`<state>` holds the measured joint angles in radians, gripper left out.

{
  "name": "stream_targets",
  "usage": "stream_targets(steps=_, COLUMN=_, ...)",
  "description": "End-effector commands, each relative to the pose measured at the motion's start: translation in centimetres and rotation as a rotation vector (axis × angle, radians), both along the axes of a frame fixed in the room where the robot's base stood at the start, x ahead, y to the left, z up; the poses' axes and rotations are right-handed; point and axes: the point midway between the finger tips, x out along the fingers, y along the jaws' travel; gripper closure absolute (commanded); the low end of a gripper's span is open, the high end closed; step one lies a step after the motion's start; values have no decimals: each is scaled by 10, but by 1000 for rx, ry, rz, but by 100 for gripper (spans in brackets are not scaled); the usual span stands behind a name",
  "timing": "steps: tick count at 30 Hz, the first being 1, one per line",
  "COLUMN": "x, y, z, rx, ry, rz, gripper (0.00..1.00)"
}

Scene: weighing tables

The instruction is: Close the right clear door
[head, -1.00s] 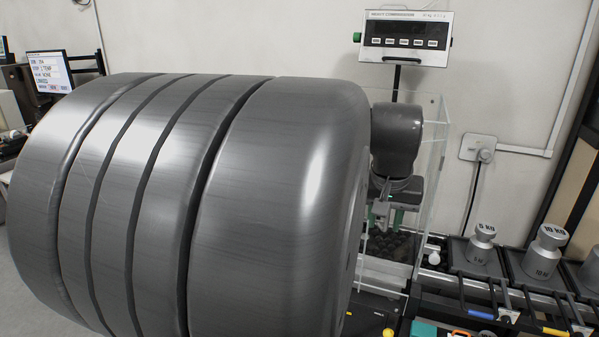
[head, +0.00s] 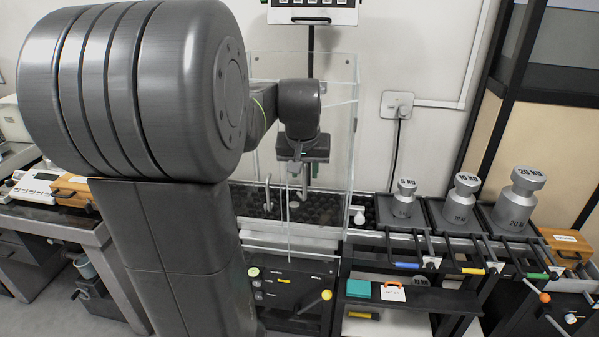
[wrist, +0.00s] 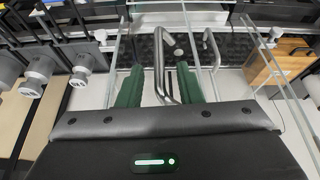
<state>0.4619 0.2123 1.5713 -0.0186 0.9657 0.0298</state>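A clear-walled weighing enclosure (head: 340,120) stands in the middle of the head view, over a bed of dark round pieces. Its front has clear panels with two bent metal handles; the left handle (head: 267,192) stands apart from my gripper. My gripper (head: 303,172) is in front of the right side, at the right door's handle (wrist: 160,62). In the wrist view, its two green fingers (wrist: 160,86) are spread, with that handle between them. I cannot tell whether they touch it. The clear door (head: 320,215) is hard to make out, and how far open it stands is unclear.
Weights marked 5 kg (head: 404,200), 10 kg (head: 461,200) and 20 kg (head: 519,198) stand on trays to the right. A display (head: 312,12) is mounted behind the enclosure. A black control panel (head: 290,290) is below it. My large arm links hide much of the left.

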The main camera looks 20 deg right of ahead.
Motion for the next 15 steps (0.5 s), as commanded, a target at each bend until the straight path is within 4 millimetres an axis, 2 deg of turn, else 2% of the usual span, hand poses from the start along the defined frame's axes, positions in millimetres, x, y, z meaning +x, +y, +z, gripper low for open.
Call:
stream_targets(steps=6, x=7, y=-4, z=-20, rx=1, ry=2, rz=0, gripper=67)
stream_targets(steps=15, x=8, y=-4, z=-22, rx=0, ry=0, rz=0, gripper=67)
